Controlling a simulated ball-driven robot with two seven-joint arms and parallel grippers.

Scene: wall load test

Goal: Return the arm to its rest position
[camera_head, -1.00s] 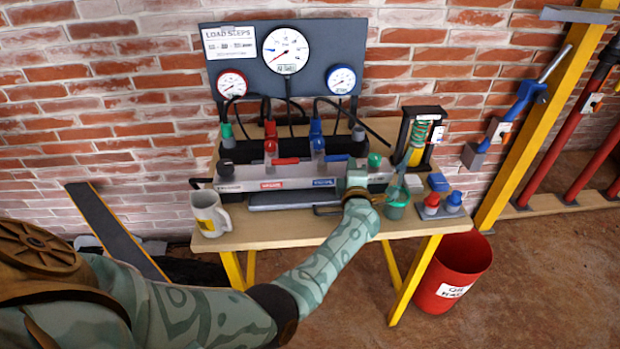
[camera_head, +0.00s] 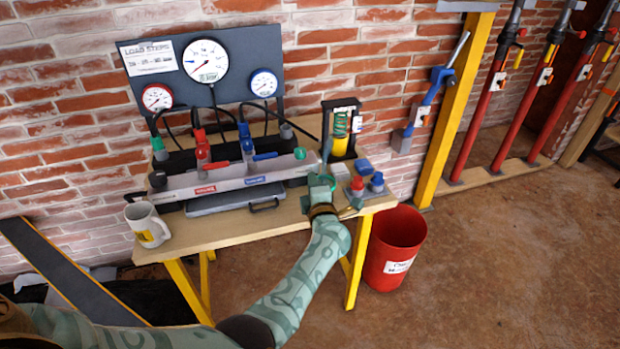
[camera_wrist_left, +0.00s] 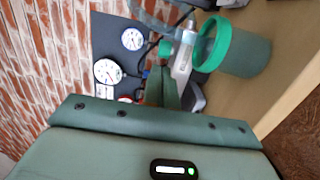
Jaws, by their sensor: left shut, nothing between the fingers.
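My left arm (camera_head: 300,280) comes in from the lower left and reaches over the right part of the workbench (camera_head: 245,232). Its gripper (camera_head: 318,183) is at the bench's front right, with its fingers shut and empty. In the head view the gripper largely covers the green cup. In the left wrist view the green-rimmed cup (camera_wrist_left: 240,55) stands on the bench beside the fingers (camera_wrist_left: 163,88), apparently apart from them. My right gripper is not in view.
A manifold with red and blue valves (camera_head: 230,175) and a gauge panel (camera_head: 205,70) stand behind. A mug (camera_head: 147,225) is at the bench's left. Red and blue knobs (camera_head: 366,184) sit right of the gripper. A red bin (camera_head: 393,250) stands on the floor; open floor lies right.

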